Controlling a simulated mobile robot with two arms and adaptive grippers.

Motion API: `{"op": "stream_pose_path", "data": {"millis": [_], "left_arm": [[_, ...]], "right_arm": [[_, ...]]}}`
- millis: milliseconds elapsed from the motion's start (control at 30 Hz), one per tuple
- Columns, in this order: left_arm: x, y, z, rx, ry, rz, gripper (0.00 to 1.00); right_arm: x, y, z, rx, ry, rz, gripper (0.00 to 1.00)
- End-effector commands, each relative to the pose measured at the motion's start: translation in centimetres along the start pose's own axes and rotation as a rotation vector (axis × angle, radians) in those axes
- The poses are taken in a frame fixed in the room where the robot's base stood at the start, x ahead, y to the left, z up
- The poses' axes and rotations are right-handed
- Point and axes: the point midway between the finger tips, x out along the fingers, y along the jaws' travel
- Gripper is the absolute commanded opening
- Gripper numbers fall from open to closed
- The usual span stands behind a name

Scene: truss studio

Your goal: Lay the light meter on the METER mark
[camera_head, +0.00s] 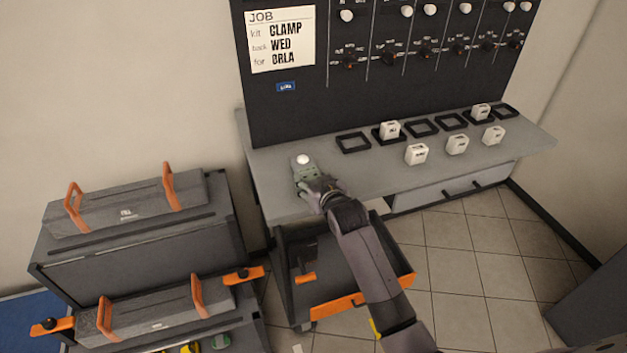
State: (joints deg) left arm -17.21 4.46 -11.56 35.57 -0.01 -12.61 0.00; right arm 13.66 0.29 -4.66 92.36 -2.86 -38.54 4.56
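The light meter (304,168), a small grey-green device with a white dome at its top, is on or just above the left part of the grey counter (272,157). My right gripper (314,188) reaches in from the lower right, and its fingers are at the meter's near end, covering part of it. The fingers are too small and dark to tell whether they are closed on it. I cannot make out the METER mark in this view. My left gripper is not in view.
Black square frames (353,142) and several white blocks (416,154) stand on the counter's right part. Grey cases with orange handles (127,205) stand at left.

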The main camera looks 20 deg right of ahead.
Motion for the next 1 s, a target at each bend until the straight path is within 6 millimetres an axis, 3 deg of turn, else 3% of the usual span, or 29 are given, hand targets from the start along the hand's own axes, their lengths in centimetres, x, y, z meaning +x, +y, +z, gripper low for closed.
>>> {"op": "stream_pose_path", "data": {"millis": [233, 633, 767, 1000], "left_arm": [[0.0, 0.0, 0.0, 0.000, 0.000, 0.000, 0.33], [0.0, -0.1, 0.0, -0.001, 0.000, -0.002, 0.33], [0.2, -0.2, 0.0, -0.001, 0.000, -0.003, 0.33], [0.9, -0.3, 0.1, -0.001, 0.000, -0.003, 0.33]], "right_arm": [[0.0, 0.0, -0.1, 0.000, 0.000, 0.000, 0.71], [-0.4, 0.0, -0.3, 0.000, 0.002, 0.000, 0.71], [-1.9, 0.0, -0.2, 0.000, 0.002, 0.000, 0.71], [-6.5, 0.0, -0.1, 0.000, 0.002, 0.000, 0.71]]}}
